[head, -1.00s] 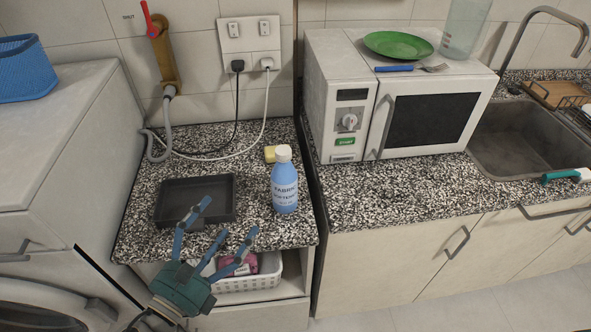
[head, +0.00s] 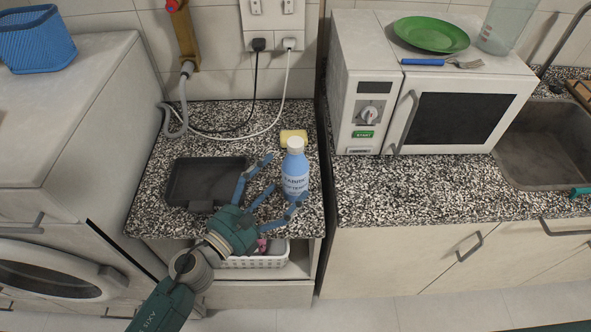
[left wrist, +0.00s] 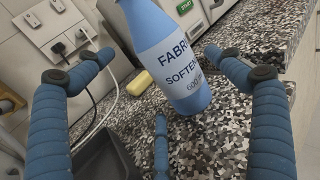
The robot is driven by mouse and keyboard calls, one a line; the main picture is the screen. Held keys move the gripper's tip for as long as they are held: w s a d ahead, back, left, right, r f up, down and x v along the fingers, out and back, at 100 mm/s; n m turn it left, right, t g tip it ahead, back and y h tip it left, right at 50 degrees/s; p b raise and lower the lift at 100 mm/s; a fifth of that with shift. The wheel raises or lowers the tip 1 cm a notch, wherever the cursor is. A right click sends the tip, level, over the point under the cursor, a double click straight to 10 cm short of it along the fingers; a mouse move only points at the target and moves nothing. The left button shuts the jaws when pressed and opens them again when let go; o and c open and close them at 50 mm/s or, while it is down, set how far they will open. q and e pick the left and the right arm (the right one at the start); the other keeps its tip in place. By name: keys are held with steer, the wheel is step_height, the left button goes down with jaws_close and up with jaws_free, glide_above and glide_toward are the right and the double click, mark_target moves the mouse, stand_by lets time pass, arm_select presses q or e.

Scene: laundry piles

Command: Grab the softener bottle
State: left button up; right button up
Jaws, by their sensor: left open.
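The softener bottle (head: 294,169) is blue with a white cap and stands upright on the speckled counter, near its right end. In the left wrist view the bottle (left wrist: 170,60) shows its "FABRIC SOFTENER" label, and its top is cut off. My left gripper (head: 277,182) is open, its blue fingers spread at the bottle's near left side. In the left wrist view the bottle lies ahead, between the two outer fingers, with a visible gap on both sides. A third finger (left wrist: 161,145) points up at its base. My right gripper is not in view.
A black tray (head: 205,180) lies left of the bottle, and a yellow sponge (head: 293,138) lies behind it. Cables hang at the wall. A microwave (head: 440,100) stands to the right on the adjoining counter. A white basket (head: 255,262) sits below the counter.

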mark_target(292, 170)
arm_select(q)
steer(key=x, duration=0.1)
steer(key=p+x, duration=0.1)
steer(key=x, duration=0.2)
steer(key=shift+s+d+r, duration=0.2)
steer(key=shift+d+r, duration=0.05)
steer(key=shift+w+d+f, duration=0.1)
steer(key=shift+w+d, duration=0.1)
steer(key=shift+w, duration=0.05)
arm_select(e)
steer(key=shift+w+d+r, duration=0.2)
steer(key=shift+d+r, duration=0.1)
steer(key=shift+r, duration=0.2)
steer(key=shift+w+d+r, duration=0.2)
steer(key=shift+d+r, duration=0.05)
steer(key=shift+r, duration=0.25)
arm_select(q)
steer(key=shift+a, duration=0.1)
steer(key=shift+c, duration=0.5)
steer(key=c, duration=1.7)
steer(key=shift+c, duration=0.6)
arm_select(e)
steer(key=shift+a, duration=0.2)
arm_select(q)
steer(key=shift+r, duration=0.2)
